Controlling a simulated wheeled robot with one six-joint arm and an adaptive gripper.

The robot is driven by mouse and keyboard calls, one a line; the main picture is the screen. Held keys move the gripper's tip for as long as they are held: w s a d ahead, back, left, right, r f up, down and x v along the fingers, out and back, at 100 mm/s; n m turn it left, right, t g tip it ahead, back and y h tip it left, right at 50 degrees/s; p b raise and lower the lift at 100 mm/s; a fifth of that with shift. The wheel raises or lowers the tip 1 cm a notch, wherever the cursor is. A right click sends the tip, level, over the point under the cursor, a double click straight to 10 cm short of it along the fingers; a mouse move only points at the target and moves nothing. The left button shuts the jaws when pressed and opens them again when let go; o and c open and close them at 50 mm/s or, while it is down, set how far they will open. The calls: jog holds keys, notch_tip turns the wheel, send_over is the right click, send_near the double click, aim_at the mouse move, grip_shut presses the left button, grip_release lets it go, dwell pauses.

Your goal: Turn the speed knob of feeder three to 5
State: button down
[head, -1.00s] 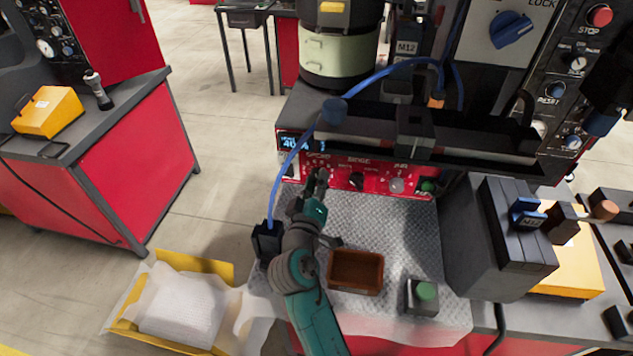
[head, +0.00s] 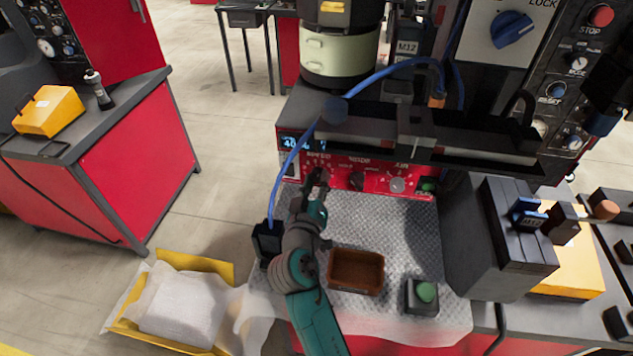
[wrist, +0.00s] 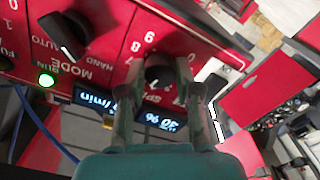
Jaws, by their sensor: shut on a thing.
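The red control panel (head: 372,184) of the feeder runs along the front of the machine, with a small lit display (head: 290,142) at its left end. The dark speed knob (wrist: 160,76) sits on a dial with white numbers in the wrist view. My gripper (wrist: 161,84) is shut on this knob, one finger on each side. In the head view my gripper (head: 318,178) is at the panel's left part and hides most of the knob. In the wrist view the lit display (wrist: 160,121) is upside down and partly covered; the knob's exact setting cannot be read.
A mode switch (wrist: 63,36) and a green lamp (wrist: 46,80) are beside the knob. A blue cable (head: 284,172) hangs close to my gripper. A brown tray (head: 357,271) and a green button box (head: 424,296) stand on the metal plate.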

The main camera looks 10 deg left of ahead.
jog(key=c, duration=0.8)
grip_release()
jog(key=shift+s, duration=0.1)
jog(key=s, duration=1.2)
jog(key=shift+a, duration=0.15)
